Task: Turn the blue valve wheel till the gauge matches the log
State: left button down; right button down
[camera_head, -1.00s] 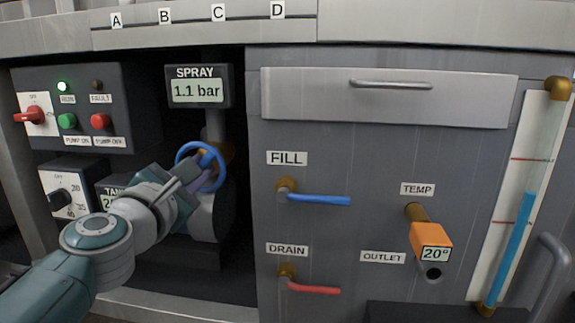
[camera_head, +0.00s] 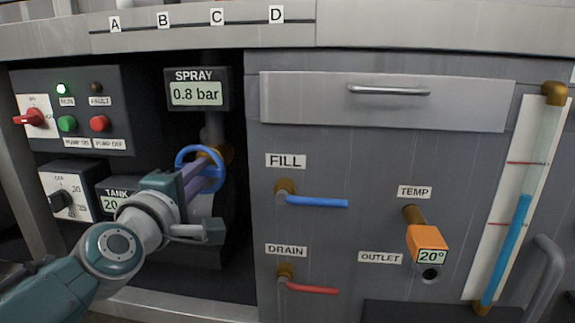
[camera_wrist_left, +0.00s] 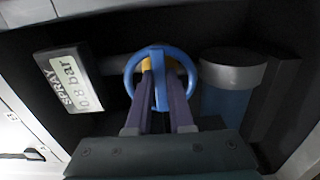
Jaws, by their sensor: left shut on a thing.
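The blue valve wheel (camera_head: 186,153) sits on a brass fitting on the spray pipe inside the dark cabinet bay. My left gripper (camera_head: 204,172) is shut on the wheel. In the left wrist view its two purple fingers (camera_wrist_left: 161,97) stand on either side of the blue crossbar, inside the blue wheel rim (camera_wrist_left: 192,72). The spray gauge (camera_head: 197,92) above the wheel reads 0.8 bar. It also shows, turned sideways, in the left wrist view (camera_wrist_left: 68,80). No log with a pressure value is visible. My right gripper is out of view.
A pump panel (camera_head: 84,108) with a lit green lamp is left of the wheel. A dial box (camera_head: 68,190) and a partly hidden tank display (camera_head: 113,205) sit below it. Right are the blue fill lever (camera_head: 318,202), red drain lever (camera_head: 313,290) and orange temperature unit (camera_head: 428,240).

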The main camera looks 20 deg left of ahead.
pick_arm(q)
jog(key=shift+m, duration=0.6)
jog(key=c, duration=0.8)
grip_release()
jog(key=p+v, duration=0.5)
jog(key=v, duration=0.5)
jog(key=shift+w, duration=0.1)
